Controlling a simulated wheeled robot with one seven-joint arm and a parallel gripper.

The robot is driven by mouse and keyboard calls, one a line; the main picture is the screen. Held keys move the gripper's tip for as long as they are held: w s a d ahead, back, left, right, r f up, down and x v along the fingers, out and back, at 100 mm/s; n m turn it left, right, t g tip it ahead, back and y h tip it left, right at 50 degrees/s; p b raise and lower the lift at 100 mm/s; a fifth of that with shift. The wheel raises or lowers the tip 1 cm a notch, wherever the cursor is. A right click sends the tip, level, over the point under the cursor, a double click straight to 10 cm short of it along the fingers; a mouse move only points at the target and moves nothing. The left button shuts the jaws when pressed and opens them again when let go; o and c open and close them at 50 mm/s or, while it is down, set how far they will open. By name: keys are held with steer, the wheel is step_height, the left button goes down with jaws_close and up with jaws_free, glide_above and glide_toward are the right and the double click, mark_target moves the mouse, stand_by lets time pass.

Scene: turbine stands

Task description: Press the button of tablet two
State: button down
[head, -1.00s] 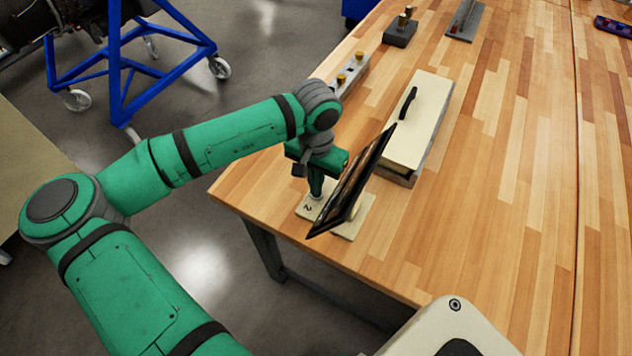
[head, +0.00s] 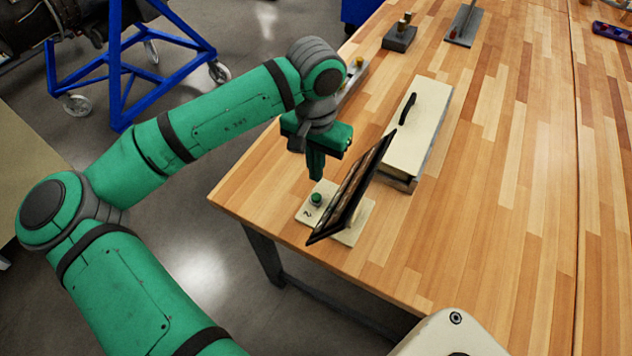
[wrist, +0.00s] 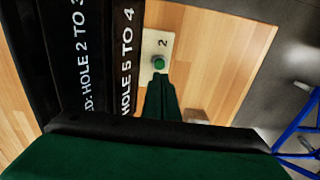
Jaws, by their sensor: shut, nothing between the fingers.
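Tablet two (head: 351,190) stands tilted on a pale base plate (head: 309,212) marked "2" near the table's front left corner. Its dark screen with white lettering fills the left of the wrist view (wrist: 124,60). The green button (head: 316,198) sits on the plate beside the tablet; it also shows in the wrist view (wrist: 159,63). My gripper (head: 316,176) is shut and empty, pointing down, a little above the button and apart from it. In the wrist view its fingers (wrist: 161,85) lie just below the button.
A cream case with a black handle (head: 418,130) lies right behind the tablet. A blue wheeled stand (head: 125,70) is on the floor at left. The table's right side is mostly clear.

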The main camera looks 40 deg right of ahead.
steer(key=shift+r, duration=2.55)
